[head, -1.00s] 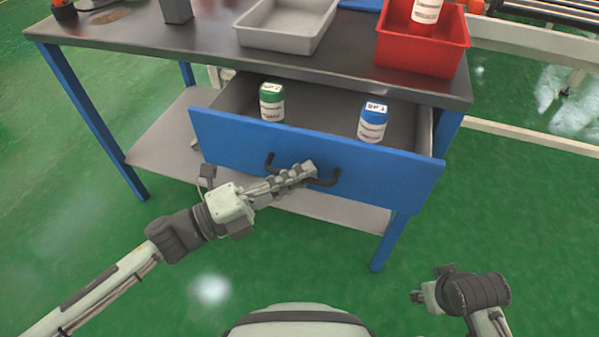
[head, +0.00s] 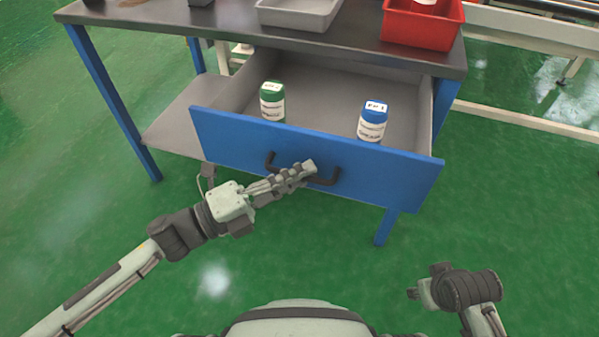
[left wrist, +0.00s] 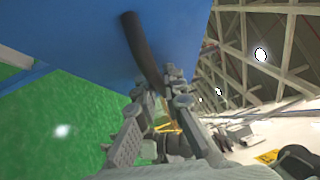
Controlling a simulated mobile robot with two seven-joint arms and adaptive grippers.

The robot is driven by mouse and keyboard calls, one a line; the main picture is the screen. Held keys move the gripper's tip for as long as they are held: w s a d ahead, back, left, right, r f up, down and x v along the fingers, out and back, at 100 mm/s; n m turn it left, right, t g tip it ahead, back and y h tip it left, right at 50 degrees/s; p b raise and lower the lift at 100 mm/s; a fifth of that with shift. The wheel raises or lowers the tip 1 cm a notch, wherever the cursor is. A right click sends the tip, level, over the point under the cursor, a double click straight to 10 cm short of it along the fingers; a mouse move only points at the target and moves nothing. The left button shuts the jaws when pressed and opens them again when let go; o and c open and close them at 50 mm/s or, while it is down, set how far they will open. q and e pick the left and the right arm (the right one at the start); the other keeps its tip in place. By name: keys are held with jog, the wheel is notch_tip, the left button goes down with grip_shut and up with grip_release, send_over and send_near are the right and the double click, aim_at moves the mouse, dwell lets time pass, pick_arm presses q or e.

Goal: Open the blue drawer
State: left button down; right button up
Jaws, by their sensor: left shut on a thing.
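The blue drawer (head: 380,178) hangs below the dark table top and stands well open toward me. Its black bar handle (head: 325,180) is on the front panel; the handle also shows in the left wrist view (left wrist: 140,45). My left gripper (head: 308,168) is shut on the handle, near its middle. Inside the drawer stand a bottle with a green cap (head: 272,101) and a bottle with a blue cap (head: 373,123), both upright. My right gripper (head: 414,293) is low at the right, away from the drawer; its fingers are too small to tell open or shut.
The table top (head: 230,27) bears a grey tray (head: 300,15) and a red bin (head: 422,30). A grey lower shelf (head: 185,125) is under the table. The green floor (head: 500,215) at the right is clear. A white rail (head: 530,124) runs behind.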

pick_arm(q)
jog(key=c, duration=1.9)
grip_release()
jog(key=shift+a, duration=0.15)
jog(key=v, duration=1.2)
jog(key=shift+f, duration=0.1)
pick_arm(e)
jog(key=shift+s, duration=0.1)
pick_arm(q)
jog(key=shift+w, duration=0.15)
